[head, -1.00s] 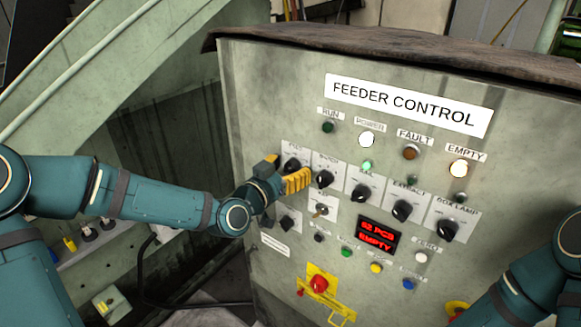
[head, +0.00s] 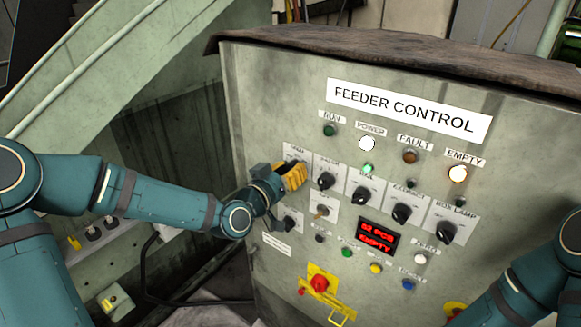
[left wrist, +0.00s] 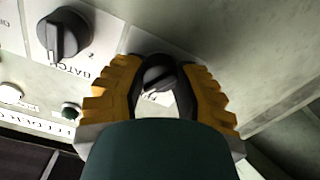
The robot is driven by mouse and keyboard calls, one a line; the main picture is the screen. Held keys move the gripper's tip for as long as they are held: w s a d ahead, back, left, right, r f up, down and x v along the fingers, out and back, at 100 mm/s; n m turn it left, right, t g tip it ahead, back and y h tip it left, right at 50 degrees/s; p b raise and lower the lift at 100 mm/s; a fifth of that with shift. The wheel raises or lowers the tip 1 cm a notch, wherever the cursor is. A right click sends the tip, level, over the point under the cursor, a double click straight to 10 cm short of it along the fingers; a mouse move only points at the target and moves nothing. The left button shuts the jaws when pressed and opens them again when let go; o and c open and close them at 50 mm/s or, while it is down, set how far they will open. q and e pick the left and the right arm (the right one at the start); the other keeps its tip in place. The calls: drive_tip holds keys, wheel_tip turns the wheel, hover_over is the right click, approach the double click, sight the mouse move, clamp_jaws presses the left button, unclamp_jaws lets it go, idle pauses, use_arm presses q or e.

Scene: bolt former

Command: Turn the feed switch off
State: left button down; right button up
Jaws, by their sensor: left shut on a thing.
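The feeder control panel (head: 300,95) fills the middle of the head view. My left gripper (head: 296,175) is at the leftmost knob of its upper switch row and hides that knob there. The small label above it is blurred, but its place beside the batch switch fits the feed switch. In the left wrist view, the feed switch (left wrist: 159,76) is a dark round knob between the yellow fingers of my left gripper (left wrist: 160,82), which are shut on it. The knob's pointer direction is hard to tell. My right gripper is out of view.
The batch switch (head: 326,181) is close to the right and also shows in the left wrist view (left wrist: 64,34). A key switch (head: 320,211) is just below it. A red stop button (head: 319,284) is lower down. The display (head: 377,236) reads 62 PCS EMPTY.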

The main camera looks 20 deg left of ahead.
use_arm(q)
drive_tip(key=n+p, duration=0.2)
drive_tip(key=n, duration=0.3)
drive_tip(key=shift+r, duration=0.1)
idle(0.4)
drive_tip(key=c, duration=0.6)
unclamp_jaws()
drive_tip(key=v, duration=0.7)
drive_tip(key=shift+s, duration=0.2)
